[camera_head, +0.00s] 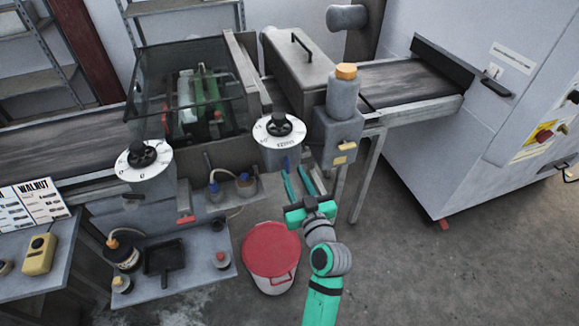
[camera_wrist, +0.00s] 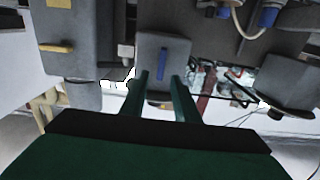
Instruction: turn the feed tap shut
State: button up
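A narrow blue handle (camera_wrist: 160,62) stands upright in the picture on the face of a grey block (camera_wrist: 152,43) in the wrist view; it appears to be the feed tap. A small blue piece (camera_head: 286,164) shows beside my fingertips in the head view. My gripper (camera_head: 297,172) is open, with its two green fingers apart and nothing between them that I can see gripped. In the wrist view the fingertips (camera_wrist: 160,77) lie to either side of the blue handle's lower end. I cannot tell whether they touch it.
A red-lidded bucket (camera_head: 271,247) stands on the floor left of my arm. A grey housing with an orange-capped cylinder (camera_head: 342,92) is above right. Dial knobs (camera_head: 279,128) and a red-handled fitting (camera_head: 185,217) are to the left. Floor at right is clear.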

aim_at(288, 164)
jog(key=shift+x, duration=2.2)
grip_shut()
